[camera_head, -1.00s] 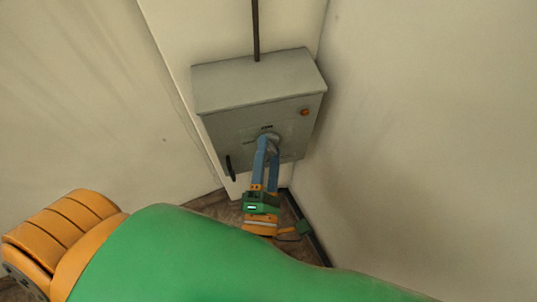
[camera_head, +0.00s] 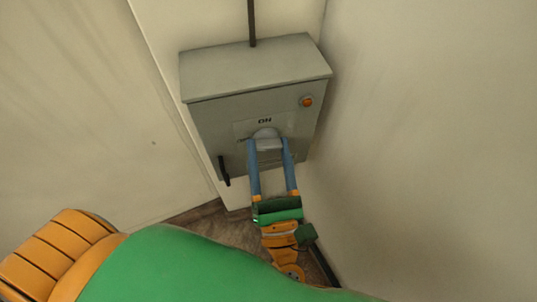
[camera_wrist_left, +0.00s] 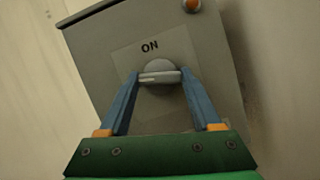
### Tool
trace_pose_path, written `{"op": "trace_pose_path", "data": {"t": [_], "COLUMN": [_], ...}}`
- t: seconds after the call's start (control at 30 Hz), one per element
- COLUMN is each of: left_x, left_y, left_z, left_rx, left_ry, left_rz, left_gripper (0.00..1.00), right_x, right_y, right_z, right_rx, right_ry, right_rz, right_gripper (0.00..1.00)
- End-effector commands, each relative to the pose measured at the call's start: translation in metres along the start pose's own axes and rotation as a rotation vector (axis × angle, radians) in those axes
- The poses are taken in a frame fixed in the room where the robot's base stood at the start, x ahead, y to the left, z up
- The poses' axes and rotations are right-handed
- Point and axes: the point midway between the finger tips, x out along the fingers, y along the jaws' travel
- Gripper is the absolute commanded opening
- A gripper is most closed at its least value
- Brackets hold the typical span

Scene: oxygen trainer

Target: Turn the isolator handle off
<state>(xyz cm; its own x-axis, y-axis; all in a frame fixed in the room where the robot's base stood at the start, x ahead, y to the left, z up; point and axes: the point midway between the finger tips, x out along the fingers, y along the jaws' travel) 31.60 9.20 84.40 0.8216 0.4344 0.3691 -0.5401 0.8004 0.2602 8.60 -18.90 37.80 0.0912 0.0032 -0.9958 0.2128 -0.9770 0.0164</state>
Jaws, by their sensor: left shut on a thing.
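The isolator is a grey wall box (camera_head: 222,118) with a round grey knob and bar handle (camera_head: 268,145) on its front, under an "ON" mark. In the left wrist view the handle (camera_wrist_left: 160,77) lies about level, across the space between the fingers. My left gripper (camera_head: 268,141) has its two blue fingers on the handle's two ends and is shut on it. The left wrist view shows the fingertips (camera_wrist_left: 158,76) at both ends of the bar. Some of the plate below the knob is hidden by the fingers. My right gripper does not show.
An orange round lamp (camera_head: 307,102) sits at the box's upper right. A black latch (camera_head: 224,171) is at its lower left. A dark conduit (camera_head: 251,22) rises from the top. Walls close in on both sides; dark floor (camera_head: 205,222) shows below.

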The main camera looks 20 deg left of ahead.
Motion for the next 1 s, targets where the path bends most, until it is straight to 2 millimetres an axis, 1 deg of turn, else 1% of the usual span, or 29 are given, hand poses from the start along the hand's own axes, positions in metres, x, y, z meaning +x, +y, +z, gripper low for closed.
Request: {"op": "trace_pose_path", "data": {"t": [0.03, 0.3, 0.87, 0.9, 0.97, 1.0], "left_x": [-0.0008, -0.0002, 0.0002, 0.0003, 0.0003, 0.0003], "left_y": [-0.0009, -0.0009, -0.0008, -0.0008, -0.0008, -0.0008], "left_z": [-0.0019, -0.0006, 0.0004, 0.0004, 0.0004, 0.0004], "left_rx": [-0.024, -0.112, -0.137, -0.137, -0.137, -0.137], "left_ry": [0.0, 0.0, 0.0, 0.0, 0.0, 0.0], "left_rz": [0.01, 0.047, 0.057, 0.057, 0.057, 0.057], "left_gripper": [0.09, 0.09, 0.09, 0.68, 0.84, 0.94], "right_x": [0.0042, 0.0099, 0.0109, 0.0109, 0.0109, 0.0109], "right_y": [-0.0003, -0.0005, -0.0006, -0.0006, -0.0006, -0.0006], "right_z": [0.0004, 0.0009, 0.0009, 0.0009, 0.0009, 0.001], "right_rx": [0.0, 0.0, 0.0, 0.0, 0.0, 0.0], "right_ry": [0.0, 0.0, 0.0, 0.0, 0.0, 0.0], "right_rz": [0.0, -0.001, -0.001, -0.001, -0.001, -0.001], "right_gripper": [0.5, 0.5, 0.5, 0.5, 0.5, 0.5]}}
